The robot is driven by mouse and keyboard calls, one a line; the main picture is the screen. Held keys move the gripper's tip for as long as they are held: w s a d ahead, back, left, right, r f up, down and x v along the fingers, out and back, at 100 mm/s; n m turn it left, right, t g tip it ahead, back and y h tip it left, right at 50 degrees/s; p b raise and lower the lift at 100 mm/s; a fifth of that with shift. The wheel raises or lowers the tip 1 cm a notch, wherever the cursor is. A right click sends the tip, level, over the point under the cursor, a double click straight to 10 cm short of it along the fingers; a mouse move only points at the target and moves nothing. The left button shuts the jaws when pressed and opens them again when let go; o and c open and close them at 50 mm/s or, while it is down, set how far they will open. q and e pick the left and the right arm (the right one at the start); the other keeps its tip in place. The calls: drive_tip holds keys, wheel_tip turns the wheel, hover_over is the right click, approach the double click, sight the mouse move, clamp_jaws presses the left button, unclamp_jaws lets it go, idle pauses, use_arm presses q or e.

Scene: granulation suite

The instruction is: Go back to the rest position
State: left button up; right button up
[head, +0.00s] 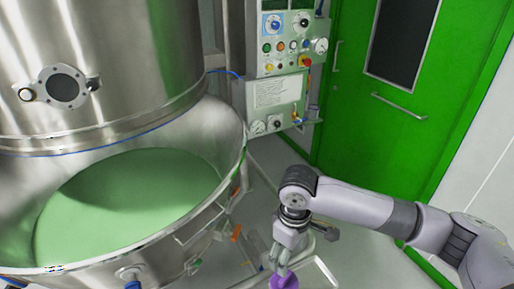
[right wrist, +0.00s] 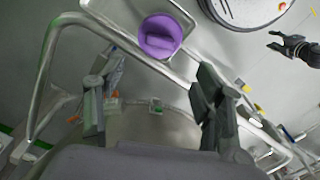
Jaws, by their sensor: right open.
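My right gripper (head: 279,262) hangs down at the end of the right arm, right of the steel bowl, in the head view. In the right wrist view my right gripper (right wrist: 155,105) has its two fingers wide apart with nothing between them. A purple cup-like thing (right wrist: 162,36) lies beyond the fingertips, apart from them. It also shows below the gripper in the head view (head: 284,281), cut by the lower edge. A dark gripper, seemingly my left one (right wrist: 275,40), shows small at the upper right of the right wrist view; its jaw opening is unclear.
A large steel bowl (head: 232,150) with green contents fills the left of the head view. A control panel (head: 278,50) stands behind it. A green door (head: 375,125) is at the right. A bent steel rail (right wrist: 55,65) runs close around the right gripper.

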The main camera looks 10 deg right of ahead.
drive_tip(key=s+a+f+t+y, duration=0.2)
drive_tip(key=s+a+f+y, duration=0.25)
drive_tip(key=s+a, duration=0.45)
drive_tip(key=s+d+f+m+t+h, duration=0.1)
drive_tip(key=s+d+f+m+h, duration=0.15)
drive_tip(key=s+d, duration=0.4)
drive_tip(key=s+d+f+m+t+h, duration=0.15)
drive_tip(key=s+d+m, duration=0.25)
drive_tip(key=d, duration=0.6)
wheel_tip(320, 180, down, 28)
drive_tip(key=s+g, duration=0.2)
drive_tip(key=s+d+f+g, duration=0.1)
drive_tip(key=s+d+f, duration=0.1)
drive_tip(key=s+f, duration=1.3)
drive_tip(key=shift+s+d+f, duration=0.15)
drive_tip(key=shift+s+d, duration=0.2)
drive_tip(key=shift+s, duration=0.1)
drive_tip(key=shift+n+g+h, duration=0.25)
